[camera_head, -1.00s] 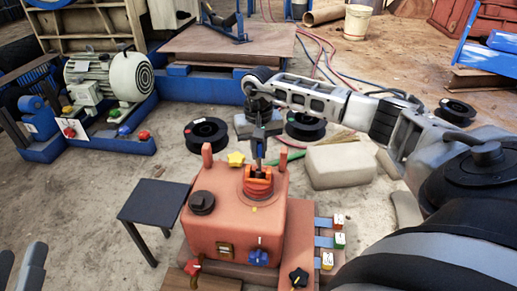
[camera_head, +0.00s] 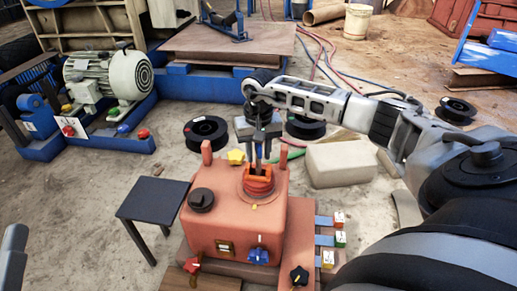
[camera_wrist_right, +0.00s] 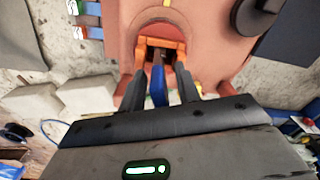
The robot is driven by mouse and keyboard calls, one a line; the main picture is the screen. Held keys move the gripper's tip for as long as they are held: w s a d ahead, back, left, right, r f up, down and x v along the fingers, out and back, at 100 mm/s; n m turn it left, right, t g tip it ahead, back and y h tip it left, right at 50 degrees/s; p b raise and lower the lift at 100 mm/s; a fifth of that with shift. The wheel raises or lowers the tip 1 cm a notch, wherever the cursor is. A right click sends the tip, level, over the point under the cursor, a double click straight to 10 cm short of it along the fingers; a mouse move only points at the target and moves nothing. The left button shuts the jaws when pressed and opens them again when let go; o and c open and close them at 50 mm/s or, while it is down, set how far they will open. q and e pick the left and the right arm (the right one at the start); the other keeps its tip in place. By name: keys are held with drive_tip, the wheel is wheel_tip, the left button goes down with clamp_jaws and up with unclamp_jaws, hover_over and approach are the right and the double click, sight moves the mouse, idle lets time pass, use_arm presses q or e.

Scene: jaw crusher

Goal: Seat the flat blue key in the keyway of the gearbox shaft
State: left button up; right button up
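The gearbox (camera_head: 225,230) is a salmon-red box in the middle foreground of the head view. Its shaft end (camera_head: 259,187) stands up from a round collar on top, with an orange part around it. The orange part (camera_wrist_right: 174,50) also shows in the right wrist view. My right gripper (camera_head: 261,160) points down right over the shaft. In the wrist view its fingers (camera_wrist_right: 160,88) stand apart on both sides of the blue key (camera_wrist_right: 158,88), which reaches toward the slot; its far end is dark and its seating unclear. My left gripper (camera_head: 14,255) shows only partly at the left edge.
A small dark table (camera_head: 153,200) stands left of the gearbox. A beige block (camera_head: 341,164) and black spools (camera_head: 206,133) lie behind on the floor.

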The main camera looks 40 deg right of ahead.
drive_tip(key=shift+r, duration=0.15)
